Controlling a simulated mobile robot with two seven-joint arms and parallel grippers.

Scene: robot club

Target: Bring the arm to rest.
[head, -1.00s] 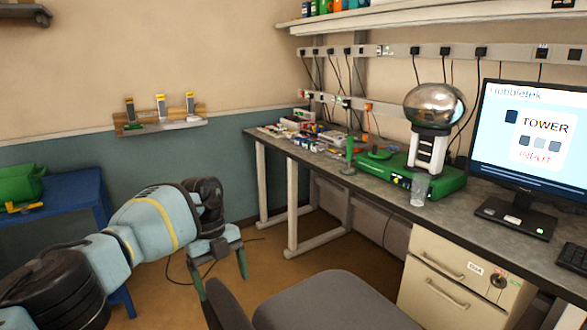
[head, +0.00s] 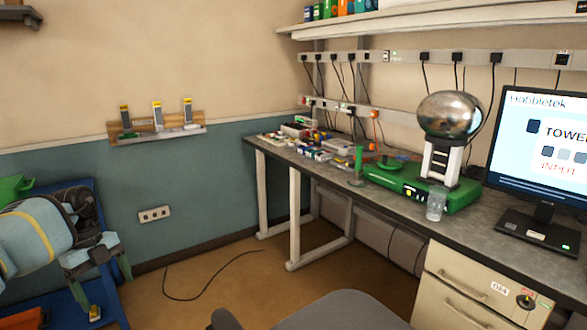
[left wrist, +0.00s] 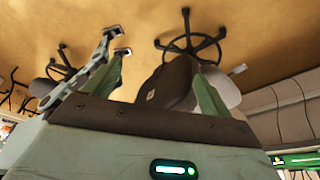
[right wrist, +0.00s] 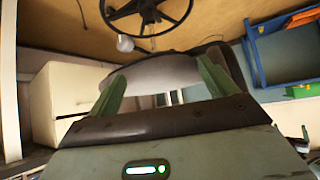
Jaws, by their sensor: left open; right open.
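My left arm reaches in from the left edge of the head view. Its gripper (head: 106,293) hangs with the fingers down in front of the blue table and holds nothing. The left wrist view shows its two green fingers (left wrist: 158,80) apart, with floor and chairs beyond. My right gripper does not show in the head view. In the right wrist view its green fingers (right wrist: 160,82) are apart and empty, with a grey chair seat beyond them.
A grey desk (head: 400,205) with a silver-domed device (head: 448,115), a cup (head: 436,203) and a monitor (head: 545,145) runs along the right. A chair (head: 340,312) is in front. Floor between is bare except a cable.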

